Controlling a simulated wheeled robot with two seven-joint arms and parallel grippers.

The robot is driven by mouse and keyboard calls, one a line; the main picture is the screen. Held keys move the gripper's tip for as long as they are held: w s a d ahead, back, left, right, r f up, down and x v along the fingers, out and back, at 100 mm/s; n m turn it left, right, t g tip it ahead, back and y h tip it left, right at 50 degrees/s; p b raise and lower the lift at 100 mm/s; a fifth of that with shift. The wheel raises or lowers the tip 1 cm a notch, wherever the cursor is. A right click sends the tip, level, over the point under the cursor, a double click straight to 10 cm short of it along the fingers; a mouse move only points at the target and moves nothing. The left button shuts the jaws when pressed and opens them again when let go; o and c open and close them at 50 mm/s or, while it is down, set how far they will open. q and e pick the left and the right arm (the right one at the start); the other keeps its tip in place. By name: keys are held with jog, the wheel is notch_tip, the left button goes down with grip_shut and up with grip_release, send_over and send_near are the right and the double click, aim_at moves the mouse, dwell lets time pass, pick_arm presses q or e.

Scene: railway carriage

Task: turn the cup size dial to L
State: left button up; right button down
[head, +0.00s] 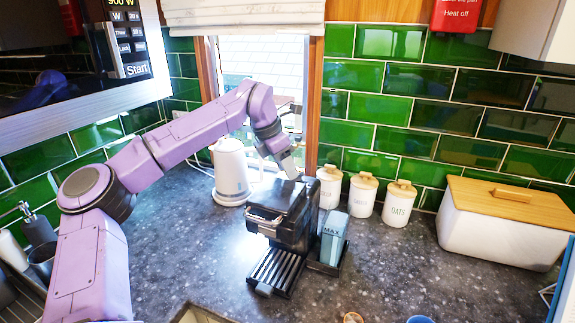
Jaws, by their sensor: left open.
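A black coffee machine (298,212) stands on the dark speckled worktop, with a slatted drip tray at its front and a clear water tank (333,236) marked MAX at its right side. The cup size dial cannot be made out; it is too small or hidden. My left gripper (292,172) is open, above the back top of the coffee machine, pointing down at it. Whether it touches the machine I cannot tell. My right gripper is not in view.
A white kettle (231,174) stands just left behind the machine. Several white canisters (362,196) with wooden lids stand behind right. A white bread bin (498,228) is at the right. A microwave (75,60) hangs upper left. The worktop front right is mostly clear.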

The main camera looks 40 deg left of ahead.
pick_arm(q)
jog(key=shift+w+d+f, duration=0.15)
jog(key=shift+w+f, duration=0.1)
jog(key=shift+f, duration=0.3)
jog(key=shift+s+r, duration=0.15)
jog(key=shift+s, duration=0.15)
jog(key=shift+w, duration=0.1)
grip_shut()
